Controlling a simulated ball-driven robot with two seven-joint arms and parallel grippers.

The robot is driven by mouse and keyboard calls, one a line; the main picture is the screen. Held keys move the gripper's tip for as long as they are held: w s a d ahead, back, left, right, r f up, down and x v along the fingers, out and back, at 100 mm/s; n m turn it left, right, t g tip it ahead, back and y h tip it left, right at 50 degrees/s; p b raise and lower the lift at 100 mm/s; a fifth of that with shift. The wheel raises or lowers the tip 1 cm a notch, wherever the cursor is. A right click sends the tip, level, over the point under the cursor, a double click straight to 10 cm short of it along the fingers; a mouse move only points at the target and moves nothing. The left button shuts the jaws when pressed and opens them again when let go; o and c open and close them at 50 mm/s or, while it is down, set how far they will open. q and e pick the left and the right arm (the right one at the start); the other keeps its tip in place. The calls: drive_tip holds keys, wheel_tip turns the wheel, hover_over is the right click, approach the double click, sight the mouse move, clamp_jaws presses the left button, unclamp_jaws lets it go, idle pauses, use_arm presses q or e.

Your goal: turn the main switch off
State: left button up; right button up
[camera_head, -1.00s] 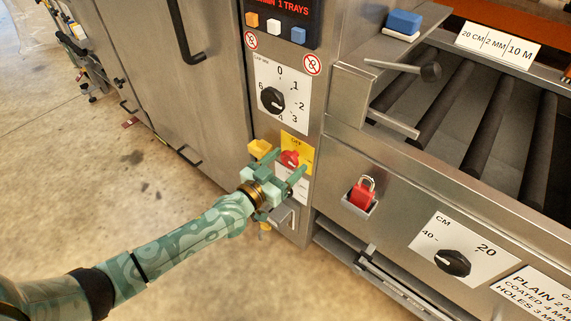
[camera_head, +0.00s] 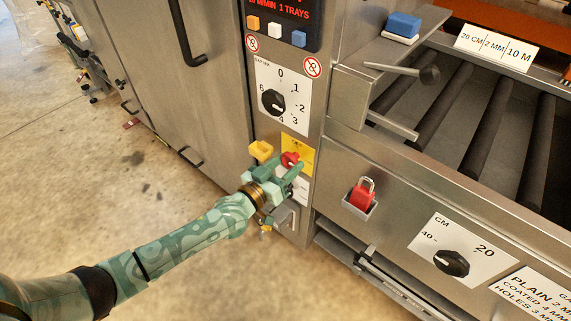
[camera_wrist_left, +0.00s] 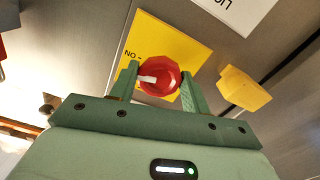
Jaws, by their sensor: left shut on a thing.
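The main switch is a red knob (camera_head: 290,159) with a white mark, on a yellow plate (camera_head: 302,148) on the machine's front panel. In the left wrist view the red knob (camera_wrist_left: 159,76) sits between my two fingers, in front of the yellow plate (camera_wrist_left: 184,40), where a part of the lettering reads "ON". My left gripper (camera_head: 288,166) is shut on the knob, one finger on each side. In the head view the fingers hide part of the knob. My right gripper is in neither view.
A yellow block-like part (camera_head: 260,151) juts out just left of the switch. A black dial (camera_head: 272,101) is above it. A red padlock (camera_head: 361,196) sits in a holder to the right. Open floor (camera_head: 110,210) lies to the left.

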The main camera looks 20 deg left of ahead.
use_arm(q)
drive_tip(key=n, duration=0.8)
drive_tip(key=shift+s+p, duration=0.1)
drive_tip(key=shift+p, duration=0.25)
drive_tip(key=n, duration=0.3)
drive_tip(key=shift+d+n, duration=0.1)
drive_tip(key=shift+n, duration=2)
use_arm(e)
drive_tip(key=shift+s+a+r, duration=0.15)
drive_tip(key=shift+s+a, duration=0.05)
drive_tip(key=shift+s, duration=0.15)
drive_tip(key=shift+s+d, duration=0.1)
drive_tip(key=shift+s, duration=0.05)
